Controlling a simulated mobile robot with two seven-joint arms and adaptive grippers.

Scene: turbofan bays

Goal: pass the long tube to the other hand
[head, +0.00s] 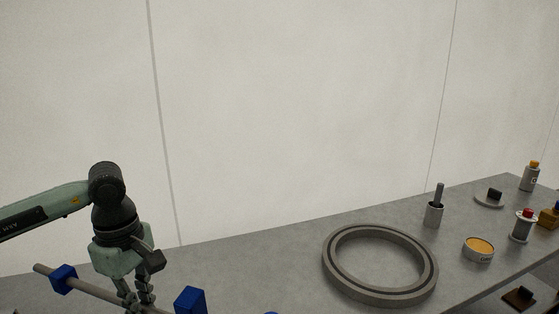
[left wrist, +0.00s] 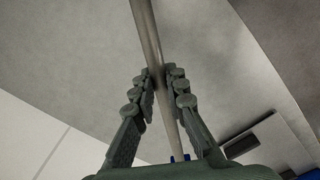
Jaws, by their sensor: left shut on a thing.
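The long tube (head: 98,291) is a thin grey bar at the lower left of the head view. It passes between blue blocks (head: 63,279) and (head: 190,300), one on each side of my gripper. My left gripper (head: 138,303) points down and is shut on the tube between these blocks. In the left wrist view the tube (left wrist: 149,40) runs lengthwise between the fingers of the left gripper (left wrist: 163,85), which close on it from both sides. Whether the tube rests on the blue blocks or is clear of them I cannot tell. My right gripper is not in view.
A large grey ring (head: 333,266) lies on the grey table (head: 270,265). To its right stand a cup with a dark tool (head: 433,214), an orange-topped tin (head: 478,250), a red-capped spool (head: 523,226) and a bottle (head: 530,177).

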